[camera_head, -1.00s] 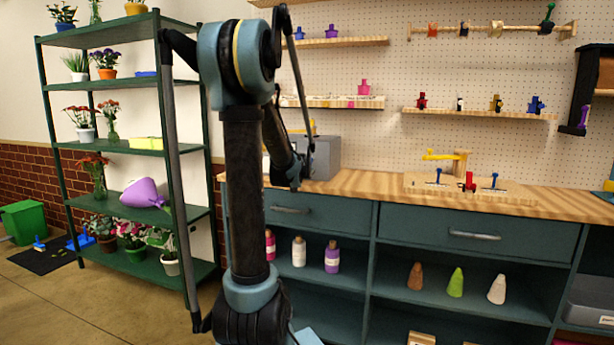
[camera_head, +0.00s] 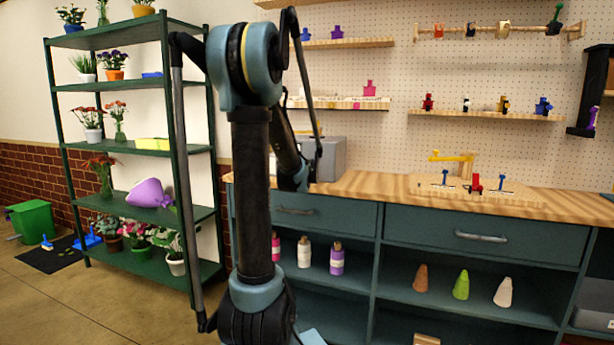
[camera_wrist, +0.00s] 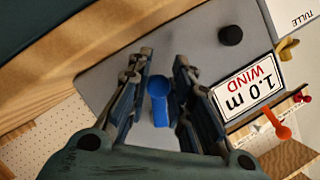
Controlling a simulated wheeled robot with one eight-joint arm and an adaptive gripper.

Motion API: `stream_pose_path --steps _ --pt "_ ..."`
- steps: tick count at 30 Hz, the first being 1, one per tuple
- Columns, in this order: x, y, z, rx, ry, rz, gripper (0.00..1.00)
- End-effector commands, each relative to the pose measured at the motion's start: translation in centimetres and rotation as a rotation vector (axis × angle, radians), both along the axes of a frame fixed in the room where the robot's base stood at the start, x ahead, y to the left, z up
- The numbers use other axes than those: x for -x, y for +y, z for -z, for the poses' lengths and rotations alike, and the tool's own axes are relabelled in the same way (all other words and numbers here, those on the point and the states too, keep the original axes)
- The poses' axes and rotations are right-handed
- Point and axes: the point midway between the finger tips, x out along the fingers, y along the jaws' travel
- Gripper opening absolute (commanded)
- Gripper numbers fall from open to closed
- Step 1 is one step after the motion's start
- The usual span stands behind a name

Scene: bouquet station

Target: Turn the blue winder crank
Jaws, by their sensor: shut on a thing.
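The blue winder crank (camera_wrist: 158,91) shows in the wrist view, a round-ended lever in front of the grey winder box (camera_wrist: 112,78). My gripper (camera_wrist: 164,70) has a finger on each side of the crank and is shut on it. A label reading "1.0 m WIND" (camera_wrist: 248,87) and a black knob (camera_wrist: 230,35) are on the box face. In the head view the grey box (camera_head: 330,158) stands on the bench, partly behind my arm. My gripper and the crank are hidden there.
The wooden bench top (camera_head: 375,188) runs to the right, with a wooden fixture (camera_head: 470,186) bearing a yellow arm on it. A green plant shelf (camera_head: 120,86) stands at left. A red lever (camera_wrist: 278,122) shows near the box in the wrist view.

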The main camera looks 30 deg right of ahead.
Motion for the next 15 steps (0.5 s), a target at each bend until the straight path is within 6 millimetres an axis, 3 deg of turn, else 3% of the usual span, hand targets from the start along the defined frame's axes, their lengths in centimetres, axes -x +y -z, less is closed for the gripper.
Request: stream_pose_path --steps 1,2,4,15 --pt "0.07 0.05 0.11 -0.002 0.001 0.0 0.0" --pt "0.06 0.06 0.11 -0.002 0.001 0.0 0.22" --pt "0.06 0.05 0.1 -0.001 0.002 -0.001 0.38" --pt "0.08 0.07 0.0 -0.001 0.0 -0.001 0.39"
